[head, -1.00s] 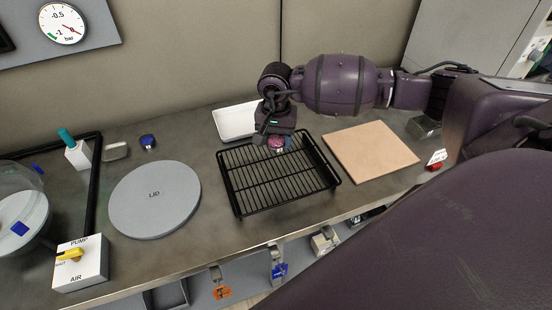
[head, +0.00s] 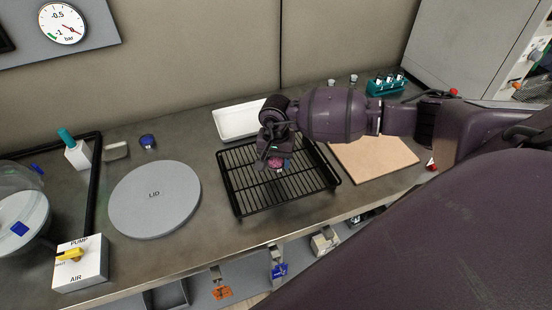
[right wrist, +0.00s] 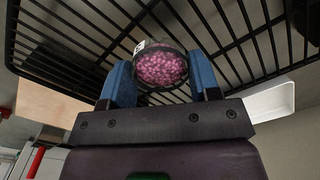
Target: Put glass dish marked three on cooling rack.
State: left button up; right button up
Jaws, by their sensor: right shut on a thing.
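My right gripper (head: 277,164) is over the middle of the black wire cooling rack (head: 240,191), pointing down. It is shut on a small round glass dish (right wrist: 160,68) filled with pink beads. In the right wrist view the dish sits between the two blue fingers, with the rack (right wrist: 245,45) wires close behind it. A white label (right wrist: 140,46) shows on the dish's side, but its mark is too small to read. In the head view only a bit of pink shows under the gripper. I cannot tell whether the dish touches the wires. My left gripper is not in view.
A white tray (head: 235,122) lies behind the rack, and a tan board (head: 375,160) lies to its right. A grey lid (head: 155,205) lies to its left. A teal holder with vials (head: 387,84) stands at the back right. The bench's front edge is close before the rack.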

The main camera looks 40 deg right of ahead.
aim_at(276, 165)
jog(key=shift+f, duration=0.1)
jog(key=shift+f, duration=0.1)
jog(key=o, duration=0.8)
jog(key=shift+c, duration=0.2)
jog(key=shift+o, duration=1.1)
jog(key=shift+r, duration=0.2)
jog(key=shift+w+r, duration=0.1)
jog(key=shift+r, duration=0.2)
notch_tip(276, 165, up, 12)
jog(key=shift+f, duration=0.25)
